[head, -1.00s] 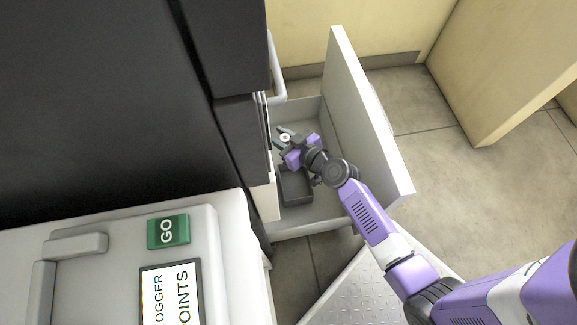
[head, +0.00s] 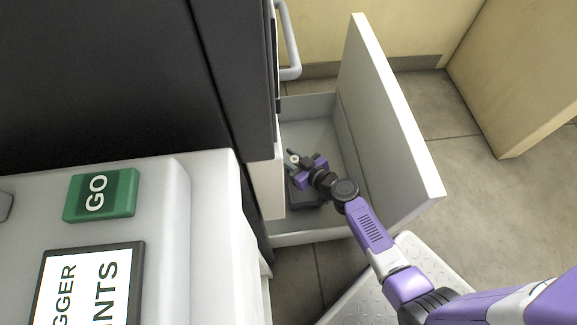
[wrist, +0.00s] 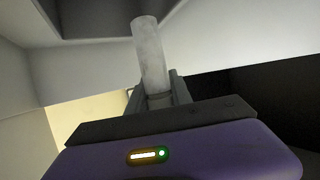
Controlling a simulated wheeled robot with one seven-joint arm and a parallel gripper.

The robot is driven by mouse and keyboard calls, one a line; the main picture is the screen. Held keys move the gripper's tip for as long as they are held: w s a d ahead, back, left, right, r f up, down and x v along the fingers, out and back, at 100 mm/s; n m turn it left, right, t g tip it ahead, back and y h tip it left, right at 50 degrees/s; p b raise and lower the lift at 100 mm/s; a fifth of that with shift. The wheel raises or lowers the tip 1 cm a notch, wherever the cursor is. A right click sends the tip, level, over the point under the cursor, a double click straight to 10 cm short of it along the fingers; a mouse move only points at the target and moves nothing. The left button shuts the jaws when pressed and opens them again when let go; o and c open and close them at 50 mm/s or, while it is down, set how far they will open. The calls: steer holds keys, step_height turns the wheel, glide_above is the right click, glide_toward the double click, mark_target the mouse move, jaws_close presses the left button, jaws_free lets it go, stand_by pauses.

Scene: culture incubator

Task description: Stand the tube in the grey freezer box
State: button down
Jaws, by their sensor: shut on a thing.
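In the head view my gripper (head: 294,160) is inside the open drawer, shut on the tube (head: 295,158), whose pale round end shows between the fingers. In the wrist view the tube (wrist: 150,55) is whitish and translucent, and it sticks out beyond the fingers (wrist: 157,97). The dark grey freezer box (head: 306,200) lies on the drawer floor on the near side of my gripper. My gripper and wrist hide part of it, and I cannot see into it.
The white drawer (head: 318,137) is pulled out, with its tall front panel (head: 385,110) at the right. A dark cabinet (head: 120,70) and a white machine with a green GO button (head: 100,195) stand at the left. A ridged plate (head: 425,262) lies below the drawer.

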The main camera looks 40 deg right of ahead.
steer(key=shift+f+b, duration=1.3)
steer(key=shift+f, duration=0.85)
steer(key=shift+f+b, duration=0.3)
steer(key=shift+b, duration=0.15)
steer(key=shift+f+b, duration=0.35)
steer(key=shift+b, duration=0.15)
steer(key=c, duration=1.1)
jaws_free()
steer(key=shift+c, duration=0.2)
steer(key=shift+r, duration=0.1)
steer(key=r+p+v, duration=0.1)
steer(key=p+v, duration=0.2)
steer(key=v, duration=0.5)
steer(key=shift+w, duration=0.2)
